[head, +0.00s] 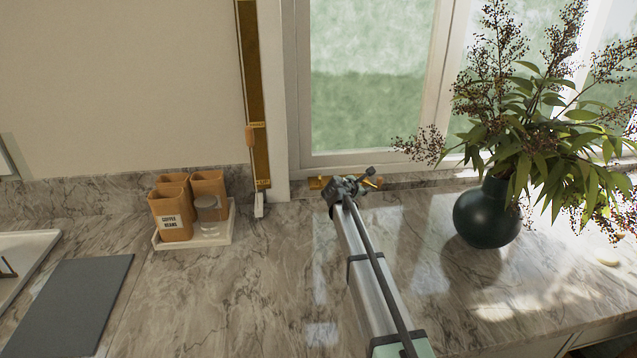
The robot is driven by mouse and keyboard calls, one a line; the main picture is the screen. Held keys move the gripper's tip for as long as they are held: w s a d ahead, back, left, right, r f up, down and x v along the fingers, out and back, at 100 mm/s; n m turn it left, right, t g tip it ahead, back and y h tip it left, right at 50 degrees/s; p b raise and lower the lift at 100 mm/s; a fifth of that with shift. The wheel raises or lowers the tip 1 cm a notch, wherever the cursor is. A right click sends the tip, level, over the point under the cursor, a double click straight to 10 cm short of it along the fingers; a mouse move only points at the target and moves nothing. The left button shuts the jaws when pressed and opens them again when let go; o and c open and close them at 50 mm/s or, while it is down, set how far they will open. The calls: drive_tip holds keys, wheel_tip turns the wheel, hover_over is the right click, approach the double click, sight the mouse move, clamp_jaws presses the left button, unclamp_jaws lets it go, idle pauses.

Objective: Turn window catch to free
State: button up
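A tall brass strip (259,75) runs up the wall left of the window, with small, unreadable labels. A wooden knob (250,137) sits at its left edge; I cannot tell whether this is the catch. Smaller brass-coloured fittings (318,184) show low at the window's foot, on both sides of my gripper. My gripper (368,178) is at the far end of my arm, close to the sill and in front of these fittings. It hides part of them. Its fingers are small and dark, so I cannot tell their opening or any contact.
A dark round vase (487,216) with leafy branches stands to the right, some twigs reaching towards my gripper. A white tray (160,243) at left holds brown canisters (169,216) and a glass jar (208,217). A grey board (75,300) lies front left. The middle marble counter (260,290) is clear.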

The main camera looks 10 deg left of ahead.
sight(320, 181)
drive_tip(key=s+a+n+t+y, duration=0.1)
drive_tip(key=s+a+n, duration=0.1)
drive_tip(key=s+a+n+t+y+b, duration=0.1)
drive_tip(key=s+a+n+t, duration=0.1)
drive_tip(key=s+a+r+n+t+y, duration=0.1)
drive_tip(key=s+a+n+t, duration=0.1)
drive_tip(key=shift+s+r, duration=0.1)
drive_tip(key=shift+s, duration=0.25)
drive_tip(key=s+a+n+y, duration=0.1)
drive_tip(key=s+a+n, duration=0.1)
drive_tip(key=s+a+f+n+y, duration=0.1)
drive_tip(key=s+a+n+y, duration=0.1)
drive_tip(key=n, duration=0.1)
drive_tip(key=s+a+n+y+b, duration=0.1)
drive_tip(key=s+a+n+y, duration=0.1)
drive_tip(key=a, duration=0.1)
drive_tip(key=shift+f+n+t, duration=0.3)
drive_tip(key=shift+f+t, duration=0.05)
drive_tip(key=shift+t, duration=0.05)
drive_tip(key=shift+w+a, duration=0.15)
drive_tip(key=w+a+p, duration=0.1)
drive_tip(key=w, duration=0.4)
drive_tip(key=w+p, duration=0.1)
drive_tip(key=w, duration=0.5)
drive_tip(key=w+a+p, duration=0.1)
drive_tip(key=w+p, duration=0.1)
drive_tip(key=w, duration=0.3)
drive_tip(key=shift+w+a, duration=0.3)
drive_tip(key=shift+w, duration=0.05)
clamp_jaws()
